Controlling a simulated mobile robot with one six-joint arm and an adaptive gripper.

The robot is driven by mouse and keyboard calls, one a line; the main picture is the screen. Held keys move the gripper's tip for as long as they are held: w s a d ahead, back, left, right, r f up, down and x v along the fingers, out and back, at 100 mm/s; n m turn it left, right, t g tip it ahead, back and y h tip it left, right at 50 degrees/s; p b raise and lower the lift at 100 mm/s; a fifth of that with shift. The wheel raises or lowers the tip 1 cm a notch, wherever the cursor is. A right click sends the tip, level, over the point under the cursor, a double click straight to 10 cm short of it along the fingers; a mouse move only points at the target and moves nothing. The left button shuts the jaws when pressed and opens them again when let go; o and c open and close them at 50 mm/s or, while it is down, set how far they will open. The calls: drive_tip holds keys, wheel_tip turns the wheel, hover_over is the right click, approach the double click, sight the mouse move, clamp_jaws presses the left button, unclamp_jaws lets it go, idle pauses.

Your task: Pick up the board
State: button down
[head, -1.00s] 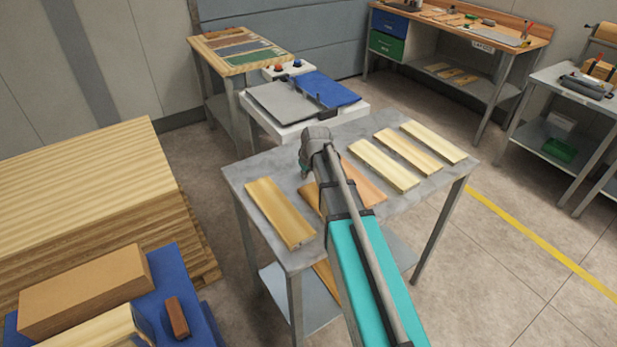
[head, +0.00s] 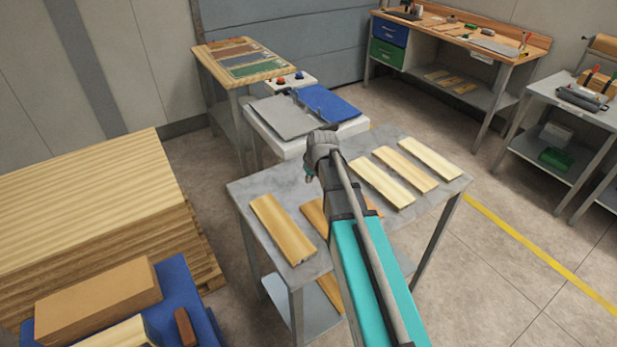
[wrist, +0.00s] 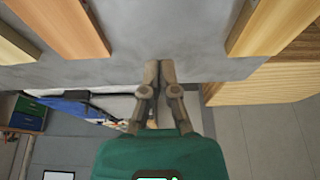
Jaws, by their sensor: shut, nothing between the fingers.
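Several wooden boards lie flat on a grey table (head: 352,218) in the head view. One tan board (head: 283,228) lies alone at the left. Three paler boards (head: 405,168) lie side by side at the right. Others, more orange, are partly hidden behind my arm. I cannot tell which one the task means. In the wrist view my gripper (wrist: 159,68) is shut and empty over the bare grey tabletop. An orange board (wrist: 70,25) is at the upper left and another board (wrist: 260,25) at the upper right, both apart from the fingers. My arm hides the gripper's fingertips in the head view.
A white machine with grey and blue panels (head: 284,117) stands just behind the table. A large wood stack (head: 80,205) is at the left, beside a blue surface with boxes (head: 190,290). Workbenches line the back and right. Open floor lies right of the table.

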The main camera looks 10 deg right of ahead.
drive_tip(key=shift+p+v, duration=0.5)
drive_tip(key=shift+v, duration=0.3)
drive_tip(key=shift+s, duration=0.15)
drive_tip(key=s+a+m+g, duration=0.1)
drive_tip(key=s, duration=0.8)
drive_tip(key=s+a+f+m+g+h, duration=0.1)
drive_tip(key=s+a+m+g, duration=0.1)
drive_tip(key=s, duration=0.8)
drive_tip(key=shift+a+m+g, duration=0.25)
drive_tip(key=shift+m+g, duration=0.05)
